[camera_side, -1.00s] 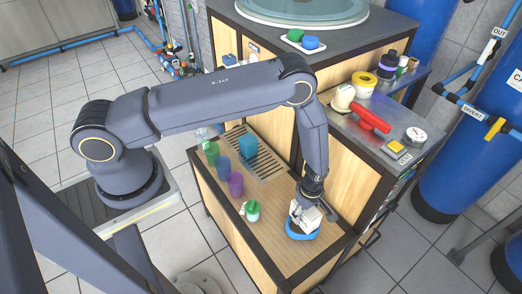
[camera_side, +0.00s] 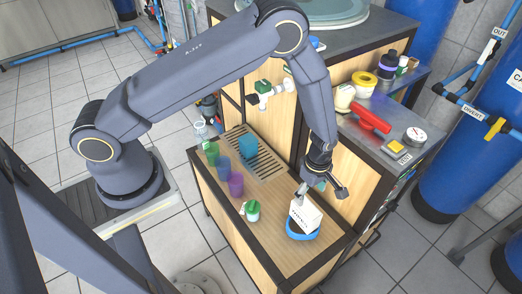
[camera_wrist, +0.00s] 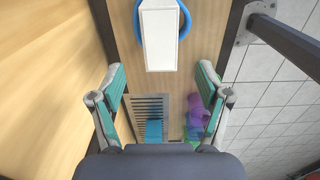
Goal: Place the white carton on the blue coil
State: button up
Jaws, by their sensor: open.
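The white carton (camera_side: 305,214) stands on the blue coil (camera_side: 302,233) near the front right corner of the wooden worktop. The carton looks slightly tilted in the side view. In the wrist view the carton (camera_wrist: 160,38) shows its plain white face, with the blue coil (camera_wrist: 184,20) curving around behind it. My gripper (camera_side: 322,191) is above and to the right of the carton, apart from it. In the wrist view my gripper (camera_wrist: 159,92) has its teal-padded fingers wide apart with nothing between them.
On the worktop are a green-capped small bottle (camera_side: 252,211), a purple cup (camera_side: 236,184), a blue cup (camera_side: 223,169), and a teal cube (camera_side: 248,145) on a slotted drain. A metal shelf (camera_side: 402,122) with a red-handled item (camera_side: 370,117) stands at the right.

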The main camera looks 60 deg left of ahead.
jog(key=s+a+r+m+t, duration=0.1)
jog(key=a+r+m, duration=0.15)
jog(key=r, duration=0.65)
jog(key=s+a+r+m+t+h, duration=0.1)
jog(key=a+r+m, duration=0.15)
jog(key=r, duration=0.65)
jog(key=s+a+r+m+t, duration=0.1)
jog(key=r+m, duration=0.3)
jog(key=r, duration=0.6)
jog(key=s+a+r+m+t, duration=0.1)
jog(key=s+a+r+m, duration=0.1)
jog(key=s, duration=0.3)
jog(key=s+a+r+m, duration=0.3)
jog(key=s+r+m, duration=0.1)
jog(key=s, duration=0.2)
jog(key=s+a+r+m+t+y, duration=0.1)
jog(key=s+a+r+m, duration=0.2)
jog(key=s, duration=0.2)
jog(key=shift+s+r+t, duration=0.2)
jog(key=shift+r+t, duration=0.1)
jog(key=shift+r, duration=0.05)
